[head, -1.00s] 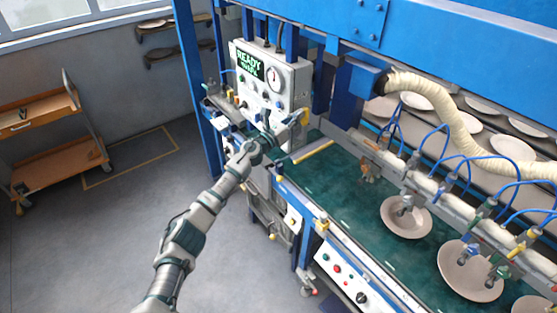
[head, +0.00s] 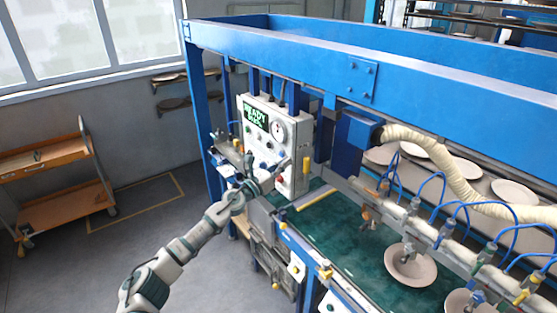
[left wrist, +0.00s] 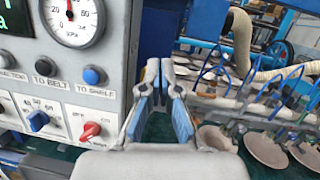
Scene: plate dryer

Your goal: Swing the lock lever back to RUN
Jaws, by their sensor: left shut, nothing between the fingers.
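A yellow-ended upright piece (head: 306,162), which may be the lock lever, shows at the right edge of the grey control panel (head: 262,108). I cannot read a RUN mark. My left gripper (head: 284,165) is in front of the panel's lower right side, shut and empty, its tips close to the yellow piece. In the left wrist view its two fingers (left wrist: 166,82) point ahead, just right of the panel edge. A bit of yellow (left wrist: 151,70) shows behind the left finger; whether they touch is unclear. My right gripper is out of view.
The panel carries a READY display (head: 255,113), a gauge (left wrist: 72,20), a blue knob (left wrist: 38,120) and a red knob (left wrist: 88,131). The green belt (head: 340,225) with plates (head: 410,265) runs to the right under suction arms. Blue frame beams stand overhead. Floor at left is open.

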